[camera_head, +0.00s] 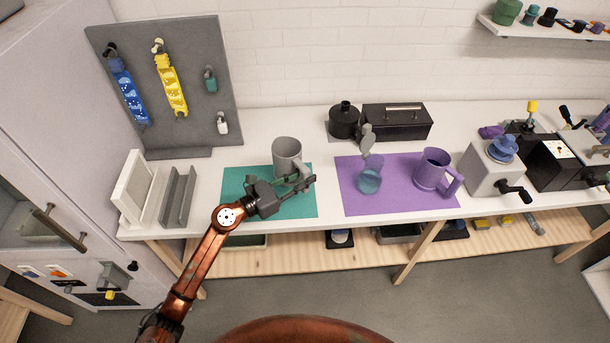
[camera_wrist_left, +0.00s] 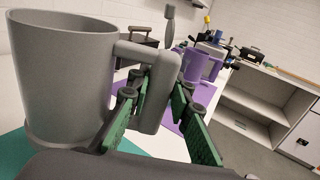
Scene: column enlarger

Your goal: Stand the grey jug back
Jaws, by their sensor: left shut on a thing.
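The grey jug (camera_head: 286,153) is upright at the teal mat (camera_head: 237,203) on the white bench. I cannot tell whether its base touches the mat. My left gripper (camera_head: 300,184) is at the jug's front right side, shut on its handle. In the left wrist view the jug (camera_wrist_left: 62,75) fills the left side, and its handle (camera_wrist_left: 160,100) passes between the green-padded fingers of the left gripper (camera_wrist_left: 155,108). My right gripper is not in view.
A purple mat (camera_head: 405,204) to the right holds a purple jug (camera_head: 432,170) and a glass vessel (camera_head: 369,181). A black box (camera_head: 397,121) stands behind. A grey pegboard (camera_head: 197,108) with hanging strips and a slotted rack (camera_head: 178,196) are at left.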

